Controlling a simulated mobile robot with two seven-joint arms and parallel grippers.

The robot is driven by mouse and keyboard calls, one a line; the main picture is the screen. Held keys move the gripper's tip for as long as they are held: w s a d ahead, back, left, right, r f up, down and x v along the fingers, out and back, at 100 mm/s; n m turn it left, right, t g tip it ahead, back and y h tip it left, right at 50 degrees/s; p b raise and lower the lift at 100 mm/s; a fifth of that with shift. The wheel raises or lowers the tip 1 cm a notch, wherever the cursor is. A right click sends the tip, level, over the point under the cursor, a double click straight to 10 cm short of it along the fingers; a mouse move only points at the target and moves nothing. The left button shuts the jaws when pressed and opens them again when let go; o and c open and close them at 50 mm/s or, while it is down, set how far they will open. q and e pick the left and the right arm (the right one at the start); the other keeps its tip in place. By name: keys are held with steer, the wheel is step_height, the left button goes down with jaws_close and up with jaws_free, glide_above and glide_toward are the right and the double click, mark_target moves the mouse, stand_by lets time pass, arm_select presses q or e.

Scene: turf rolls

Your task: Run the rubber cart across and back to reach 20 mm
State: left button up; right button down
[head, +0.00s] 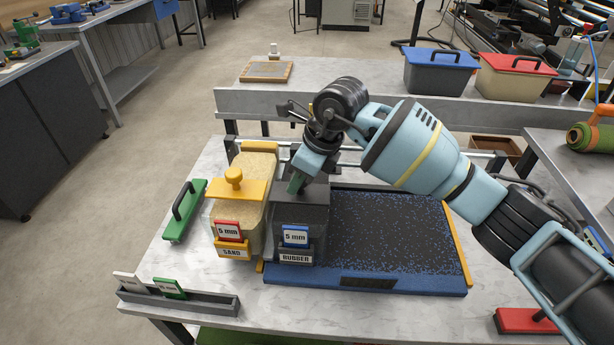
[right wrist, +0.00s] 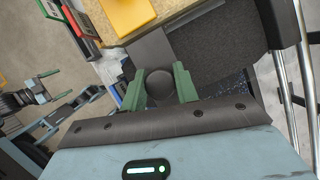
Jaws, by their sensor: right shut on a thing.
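My left gripper (right wrist: 46,86) shows small at the left of the right wrist view, fingers apart and empty.
The yellow-lidded sand cart (head: 237,190), with a red 5 mm card, stands close left of the rubber cart. A card rack (head: 180,301) sits at the front left. Blue (head: 440,72) and red-lidded (head: 515,76) bins stand behind.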

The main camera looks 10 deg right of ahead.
steer(key=shift+a+r, duration=0.15)
steer(key=shift+a, duration=0.05)
steer(key=c, duration=1.1)
jaws_free()
steer(key=shift+w+a, duration=0.1)
steer(key=shift+a, duration=0.05)
steer(key=shift+o, duration=0.2)
steer(key=v, duration=0.7)
steer(key=shift+d+r, duration=0.25)
steer(key=shift+r, duration=0.05)
